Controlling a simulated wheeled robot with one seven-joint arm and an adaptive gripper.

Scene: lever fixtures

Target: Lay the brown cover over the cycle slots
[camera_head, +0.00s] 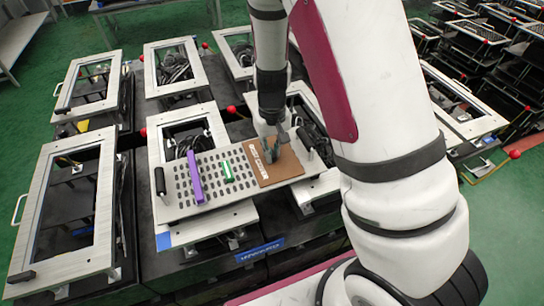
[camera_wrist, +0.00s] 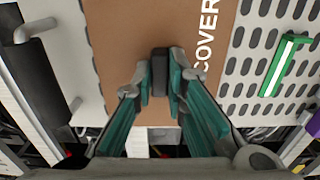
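The brown cover (camera_head: 285,170), with white lettering, is at the right end of the light grey slotted plate (camera_head: 186,208). In the wrist view the brown cover (camera_wrist: 120,40) reads "COVER". Rows of oval slots (camera_head: 183,190) are open to its left, with a purple bar (camera_head: 196,178) and a green piece (camera_head: 227,171) among them. My gripper (camera_head: 270,152) points down over the cover. In the wrist view my gripper (camera_wrist: 161,78) has its fingers closed on both sides of a dark upright handle (camera_wrist: 160,62) on the cover. I cannot tell whether the cover touches the plate.
The plate has a black handle (camera_head: 160,181) at its left end. It rests on a metal frame fixture (camera_head: 205,222). Similar frames stand around it, such as one at the left (camera_head: 62,205). Red-knobbed levers (camera_head: 231,110) stick up nearby. My arm hides part of the right side.

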